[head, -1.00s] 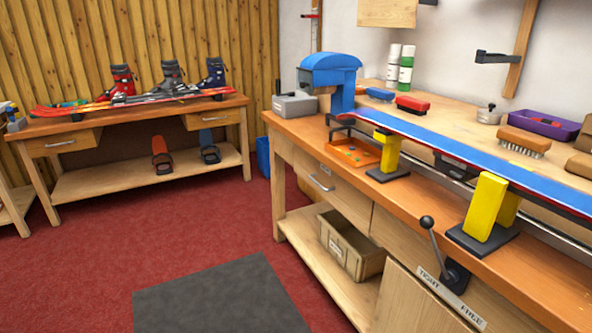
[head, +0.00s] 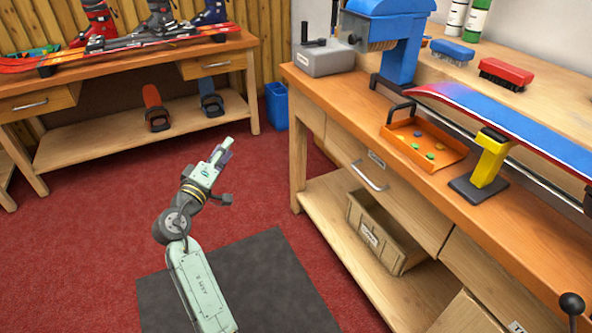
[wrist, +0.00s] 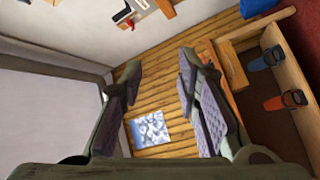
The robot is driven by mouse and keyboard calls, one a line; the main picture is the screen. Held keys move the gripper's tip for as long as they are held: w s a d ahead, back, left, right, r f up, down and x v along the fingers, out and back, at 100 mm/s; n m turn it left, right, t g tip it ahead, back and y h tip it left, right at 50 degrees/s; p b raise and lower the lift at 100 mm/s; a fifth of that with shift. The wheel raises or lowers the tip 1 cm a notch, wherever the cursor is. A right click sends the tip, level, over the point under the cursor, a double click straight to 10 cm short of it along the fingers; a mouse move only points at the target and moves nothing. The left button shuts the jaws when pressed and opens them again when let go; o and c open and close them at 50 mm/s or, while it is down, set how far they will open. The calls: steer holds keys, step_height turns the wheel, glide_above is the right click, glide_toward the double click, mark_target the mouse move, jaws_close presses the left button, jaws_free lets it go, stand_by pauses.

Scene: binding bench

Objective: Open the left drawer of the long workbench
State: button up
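The drawer looks closed. My gripper (head: 222,152) is out over the red floor, to the left of the bench and apart from the handle. In the wrist view its two padded fingers (wrist: 160,78) stand apart with nothing between them. The wrist view faces the plank wall and the other bench; the drawer does not show there.
A wooden crate (head: 358,231) sits on the lower shelf (head: 318,208) below the drawer. An orange tray (head: 428,152) lies on the benchtop. A blue bin (head: 277,106) stands between the benches. Another bench (head: 190,53) is at back left. Red floor and a grey mat (head: 262,262) lie clear in front.

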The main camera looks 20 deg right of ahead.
steer(key=s+d+f+m+g+h, duration=0.1)
steer(key=s+d+f+g+h, duration=0.25)
steer(key=d, duration=0.45)
steer(key=s+d+f+m+g+h, duration=0.15)
steer(key=s+d+f+g, duration=0.25)
steer(key=d, duration=0.4)
steer(key=g+h, duration=0.3)
steer(key=g, duration=0.2)
glide_toward(363, 177)
steer(key=shift+m+g, duration=0.25)
steer(key=shift+g, duration=0.2)
steer(key=p+x, duration=0.1)
steer(key=x, duration=0.5)
steer(key=p+x, duration=0.1)
steer(key=x, duration=0.1)
steer(key=shift+w+d+p, duration=0.35)
steer(key=shift+w+d, duration=0.15)
steer(key=shift+d, duration=0.65)
jaws_close()
